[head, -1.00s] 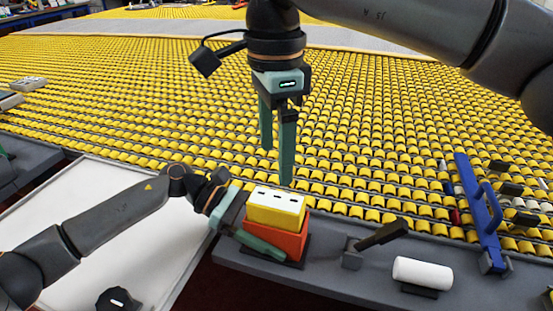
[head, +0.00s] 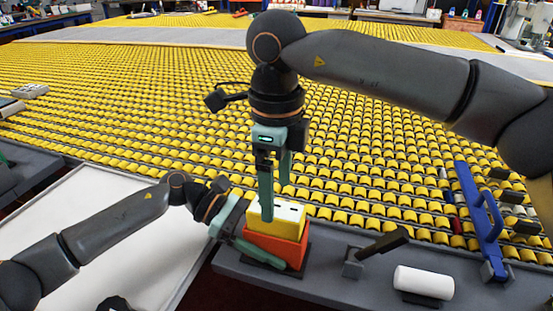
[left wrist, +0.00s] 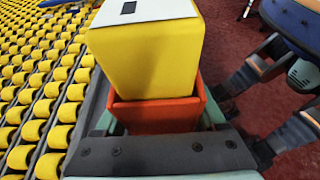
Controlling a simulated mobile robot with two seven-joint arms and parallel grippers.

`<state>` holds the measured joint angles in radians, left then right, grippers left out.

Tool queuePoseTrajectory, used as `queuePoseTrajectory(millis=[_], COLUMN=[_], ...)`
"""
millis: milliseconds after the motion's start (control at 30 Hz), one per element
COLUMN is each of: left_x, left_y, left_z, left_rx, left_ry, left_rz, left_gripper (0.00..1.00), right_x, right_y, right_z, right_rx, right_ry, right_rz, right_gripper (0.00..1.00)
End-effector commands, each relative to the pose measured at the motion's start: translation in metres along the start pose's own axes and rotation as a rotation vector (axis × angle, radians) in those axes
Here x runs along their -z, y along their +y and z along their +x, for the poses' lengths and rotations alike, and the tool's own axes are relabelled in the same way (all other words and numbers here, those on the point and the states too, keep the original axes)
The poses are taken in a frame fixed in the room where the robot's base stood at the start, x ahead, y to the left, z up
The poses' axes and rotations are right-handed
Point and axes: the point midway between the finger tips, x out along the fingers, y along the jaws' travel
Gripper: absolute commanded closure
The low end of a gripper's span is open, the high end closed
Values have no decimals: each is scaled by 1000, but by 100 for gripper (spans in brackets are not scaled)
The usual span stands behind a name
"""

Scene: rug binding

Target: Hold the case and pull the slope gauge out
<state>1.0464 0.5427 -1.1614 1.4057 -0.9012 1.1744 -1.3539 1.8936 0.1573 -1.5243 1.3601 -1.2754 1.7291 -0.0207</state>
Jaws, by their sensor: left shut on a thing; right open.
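The slope gauge (head: 287,222) is a yellow block with a white top, standing upright in the orange case (head: 280,249). Both show in the left wrist view, the gauge (left wrist: 147,62) rising well above the rim of the case (left wrist: 155,116). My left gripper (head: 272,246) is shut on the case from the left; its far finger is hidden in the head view. My right gripper (head: 275,200) is open and points down at the gauge's top. One finger overlaps the gauge's near left side and the other is behind its top edge. I cannot tell whether they touch it.
The case stands on a dark base on a grey ledge (head: 330,284). To its right are a dark angled tool (head: 382,245), a white roll (head: 424,282) and a blue handled frame (head: 480,215). A wide bed of yellow rollers (head: 150,95) lies behind.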

Motion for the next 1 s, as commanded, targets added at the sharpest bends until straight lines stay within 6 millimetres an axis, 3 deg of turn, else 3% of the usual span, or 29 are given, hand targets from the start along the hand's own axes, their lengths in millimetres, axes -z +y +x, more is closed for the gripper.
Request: queuePoseTrajectory(millis=[100, 300, 700, 1000], left_x=[0, 0, 0, 0], left_y=[0, 0, 0, 0], left_z=[0, 0, 0, 0], left_rx=[-1, -1, -1, -1], left_ry=[0, 0, 0, -1], left_rz=[0, 0, 0, 0], left_gripper=[100, 100, 100, 100], right_x=[0, 0, 0, 0], right_y=[0, 0, 0, 0], right_z=[22, 44, 50, 50], right_rx=[-1, 0, 1, 1], right_ry=[1, 0, -1, -1], right_rz=[-2, -1, -1, -1], right_gripper=[9, 9, 9, 43])
